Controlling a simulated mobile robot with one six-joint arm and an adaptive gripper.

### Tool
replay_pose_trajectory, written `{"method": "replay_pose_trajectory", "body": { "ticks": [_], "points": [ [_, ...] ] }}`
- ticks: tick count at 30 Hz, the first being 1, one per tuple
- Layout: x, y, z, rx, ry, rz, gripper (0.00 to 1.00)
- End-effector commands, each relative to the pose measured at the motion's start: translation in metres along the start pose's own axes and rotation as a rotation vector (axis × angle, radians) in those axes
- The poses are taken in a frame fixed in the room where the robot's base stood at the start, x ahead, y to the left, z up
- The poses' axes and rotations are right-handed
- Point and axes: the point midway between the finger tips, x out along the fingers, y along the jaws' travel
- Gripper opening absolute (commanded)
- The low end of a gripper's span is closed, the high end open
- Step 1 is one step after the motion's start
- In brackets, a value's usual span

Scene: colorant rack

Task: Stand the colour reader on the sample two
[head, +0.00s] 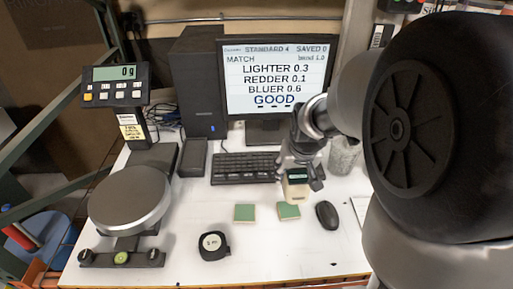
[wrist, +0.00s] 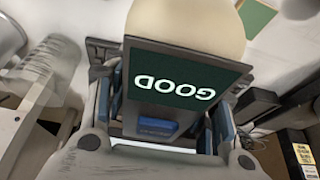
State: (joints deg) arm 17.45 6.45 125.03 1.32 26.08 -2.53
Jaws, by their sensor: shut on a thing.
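The colour reader (head: 296,190) is a cream block with a dark green display. My gripper (head: 299,175) is shut on it and holds it upright. In the wrist view, the reader (wrist: 178,80) sits between my gripper's fingers (wrist: 167,125), its display reading GOOD upside down. Two green sample squares lie on the table. The right one (head: 287,211) is at the reader's base, partly covered by it; I cannot tell whether they touch. The left one (head: 244,213) lies clear, and shows in the wrist view (wrist: 258,17). I see no numbers on them.
A mouse (head: 327,215) lies close right of the reader. A keyboard (head: 245,168) and a monitor (head: 275,80) reading GOOD are behind. A scale (head: 130,200) stands left, and a glass jar (head: 344,155) behind right. The front table is mostly bare.

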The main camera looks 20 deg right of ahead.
Motion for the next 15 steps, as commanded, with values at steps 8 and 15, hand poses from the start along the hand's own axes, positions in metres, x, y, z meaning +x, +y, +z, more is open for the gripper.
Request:
{"method": "replay_pose_trajectory", "body": {
  "ticks": [8,15],
  "points": [
    [0.051,0.0,0.021,0.0,0.002,0.0,0.0],
    [0.064,0.0,0.025,0.001,0.002,0.0,0.0]
  ]
}}
